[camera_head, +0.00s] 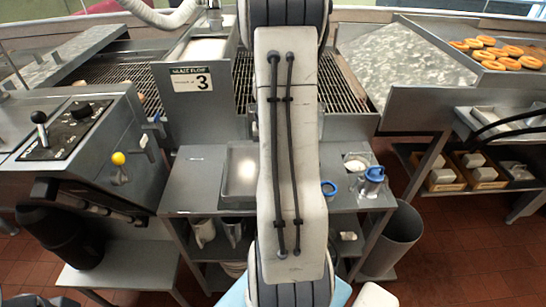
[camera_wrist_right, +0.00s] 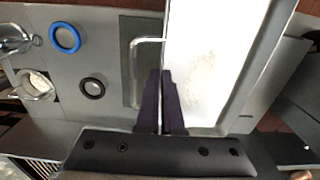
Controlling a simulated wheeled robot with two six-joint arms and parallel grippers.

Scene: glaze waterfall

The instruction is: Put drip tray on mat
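The drip tray is a shallow metal tray (camera_head: 241,175) on the grey worktable, left of my pale arm link. In the right wrist view its bright, pale interior (camera_wrist_right: 210,60) fills the right of centre, with a wire handle (camera_wrist_right: 133,75) beside its left edge. The mat is a dark grey panel (camera_wrist_right: 125,60) left of the tray; my arm hides that area in the head view. My right gripper (camera_wrist_right: 161,75) has its two dark purple fingers close together at the tray's left edge, with the thin rim between them. My left gripper is not in view.
Right of the mat's area are a blue ring (camera_head: 328,188), a white cup (camera_head: 356,163) and a blue-topped jar (camera_head: 373,175). A small dark round piece (camera_wrist_right: 92,87) lies near the mat. A grey bin (camera_head: 397,240) stands on the floor.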

